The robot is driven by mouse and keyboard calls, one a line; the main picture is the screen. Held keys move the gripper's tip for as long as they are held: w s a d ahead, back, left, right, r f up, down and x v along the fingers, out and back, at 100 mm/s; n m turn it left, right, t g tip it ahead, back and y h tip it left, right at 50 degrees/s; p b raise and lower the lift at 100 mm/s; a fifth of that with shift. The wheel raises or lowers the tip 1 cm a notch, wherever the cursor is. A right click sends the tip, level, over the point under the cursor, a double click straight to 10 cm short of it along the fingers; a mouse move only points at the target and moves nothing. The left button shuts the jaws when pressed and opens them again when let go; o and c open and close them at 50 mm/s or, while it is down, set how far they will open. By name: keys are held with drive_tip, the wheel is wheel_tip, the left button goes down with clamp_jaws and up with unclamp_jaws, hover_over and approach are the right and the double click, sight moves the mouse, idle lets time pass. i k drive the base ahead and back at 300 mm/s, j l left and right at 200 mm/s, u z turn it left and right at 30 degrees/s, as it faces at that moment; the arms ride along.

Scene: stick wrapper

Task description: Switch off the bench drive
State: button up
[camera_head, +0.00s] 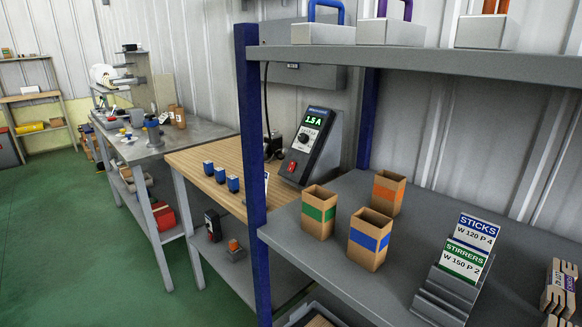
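A dark box with a sloped front panel (324,148) stands on the wooden bench top (208,166); I take it to be the bench drive. A round knob (307,136) sits below the display. A red switch (292,166) is near the panel's lower left edge; its position is too small to tell. My gripper is not in view.
A blue post (250,190) stands in front of the wooden bench. The grey shelf (345,290) at right holds a green-banded box (319,212), blue-banded box (369,240), orange-banded box (388,193) and card stand (445,290). Blue-topped pieces (220,175) line the bench. Green floor (70,240) is clear at left.

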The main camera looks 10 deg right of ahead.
sight(291, 167)
drive_tip(key=i+j, duration=0.25)
drive_tip(key=j, duration=0.15)
drive_tip(key=i+j, duration=0.5)
drive_tip(key=j, duration=0.25)
drive_tip(key=i+j, duration=0.25)
drive_tip(key=i+j+z, duration=0.1)
drive_tip(key=i+j, duration=0.15)
drive_tip(key=j, duration=0.25)
drive_tip(key=i+j, duration=0.2)
drive_tip(key=j, duration=0.2)
drive_tip(key=i+j, duration=0.25)
drive_tip(key=j, duration=0.15)
